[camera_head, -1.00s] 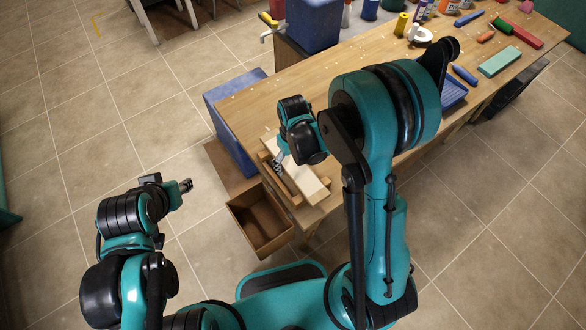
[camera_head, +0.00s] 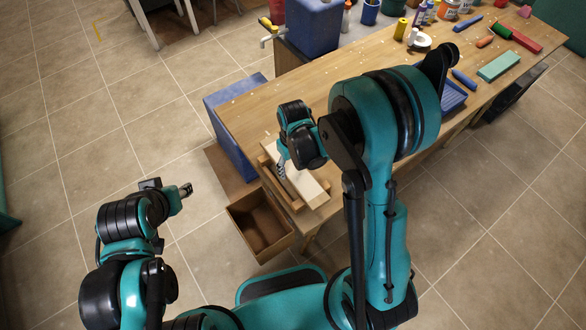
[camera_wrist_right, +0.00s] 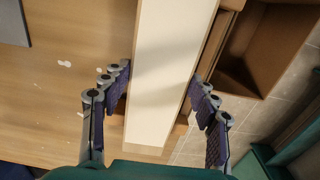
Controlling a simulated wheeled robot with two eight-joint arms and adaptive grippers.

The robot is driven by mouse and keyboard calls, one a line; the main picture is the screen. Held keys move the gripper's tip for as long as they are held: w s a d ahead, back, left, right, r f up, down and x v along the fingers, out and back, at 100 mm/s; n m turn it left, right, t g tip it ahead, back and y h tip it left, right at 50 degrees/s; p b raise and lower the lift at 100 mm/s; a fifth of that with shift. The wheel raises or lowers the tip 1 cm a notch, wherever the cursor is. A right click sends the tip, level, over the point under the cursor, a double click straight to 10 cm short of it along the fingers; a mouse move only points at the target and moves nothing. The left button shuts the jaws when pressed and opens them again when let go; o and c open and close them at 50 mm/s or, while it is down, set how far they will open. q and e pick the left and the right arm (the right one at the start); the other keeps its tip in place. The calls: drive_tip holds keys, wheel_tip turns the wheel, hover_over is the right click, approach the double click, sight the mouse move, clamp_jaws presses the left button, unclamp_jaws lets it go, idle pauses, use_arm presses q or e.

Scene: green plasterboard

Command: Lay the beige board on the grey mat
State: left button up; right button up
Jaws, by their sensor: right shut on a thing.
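The beige board (camera_head: 310,187) is a long pale slab at the near left end of the wooden table, on or in a light wooden holder (camera_head: 292,200). My right gripper (camera_head: 281,170) is over it. In the right wrist view the board (camera_wrist_right: 168,65) runs between the two fingers of the right gripper (camera_wrist_right: 160,100), which is shut on it. Whether the board is clear of the holder cannot be told. A dark grey corner at the upper left of the wrist view, perhaps the grey mat (camera_wrist_right: 12,22), lies flat on the table. My left gripper (camera_head: 186,189) is off the table, its jaws unclear.
A blue tray (camera_head: 453,97), a green block (camera_head: 498,66) and several tools and bottles lie farther along the table (camera_head: 255,105). My right arm hides the table's middle.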

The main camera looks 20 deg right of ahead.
sight(293, 168)
drive_tip(key=shift+r+p, duration=2.05)
drive_tip(key=shift+r, duration=0.95)
drive_tip(key=shift+f, duration=0.1)
